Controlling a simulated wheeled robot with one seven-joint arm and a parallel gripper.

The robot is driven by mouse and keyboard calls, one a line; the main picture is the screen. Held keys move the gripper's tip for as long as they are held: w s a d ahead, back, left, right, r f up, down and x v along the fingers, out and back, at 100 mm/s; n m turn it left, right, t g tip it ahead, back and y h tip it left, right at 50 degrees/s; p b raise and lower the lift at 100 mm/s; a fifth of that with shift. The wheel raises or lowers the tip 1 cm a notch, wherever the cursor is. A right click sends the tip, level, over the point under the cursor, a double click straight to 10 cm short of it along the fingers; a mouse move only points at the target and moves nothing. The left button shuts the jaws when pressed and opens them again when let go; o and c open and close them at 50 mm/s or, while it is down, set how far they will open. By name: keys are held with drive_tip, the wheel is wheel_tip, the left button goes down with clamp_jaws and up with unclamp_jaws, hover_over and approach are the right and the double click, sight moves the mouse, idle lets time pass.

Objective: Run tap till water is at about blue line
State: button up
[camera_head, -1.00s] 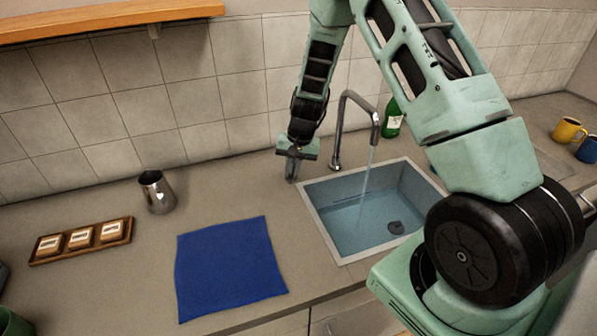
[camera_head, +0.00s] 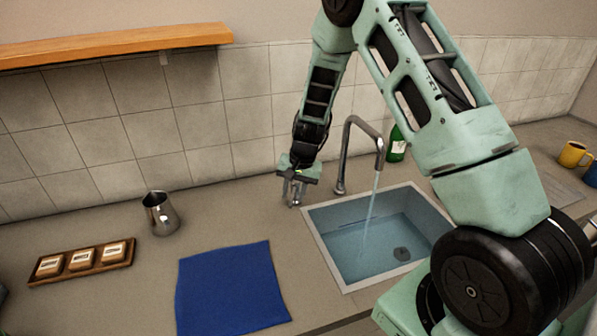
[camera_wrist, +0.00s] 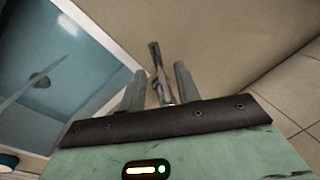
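The tap (camera_head: 345,160) stands behind the sink (camera_head: 324,248), and a thin water stream (camera_head: 372,205) falls from its spout. Pale blue water (camera_head: 365,245) covers the sink floor and the dark drain. The sink and stream (camera_wrist: 22,92) also show at left in the wrist view. I cannot make out a blue line on the sink wall now. My gripper (camera_head: 294,194) points down at the counter, left of the tap. In the wrist view my gripper (camera_wrist: 160,85) is open, its fingers on either side of a thin metal lever (camera_wrist: 156,58), with small gaps visible.
A green bottle (camera_head: 396,148) stands right of the tap. A blue cloth (camera_head: 230,288) lies left of the sink. A metal jug (camera_head: 160,214) and a wooden tray (camera_head: 122,258) of labelled blocks are further left. Mugs (camera_head: 573,155) stand at far right.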

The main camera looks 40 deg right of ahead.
wheel_tip(320, 180, up, 16)
drive_tip(key=s+d+b, duration=0.2)
drive_tip(key=b, duration=0.1)
drive_tip(key=shift+s+d+r, duration=0.15)
drive_tip(key=shift+d+r, duration=0.05)
idle(6.8)
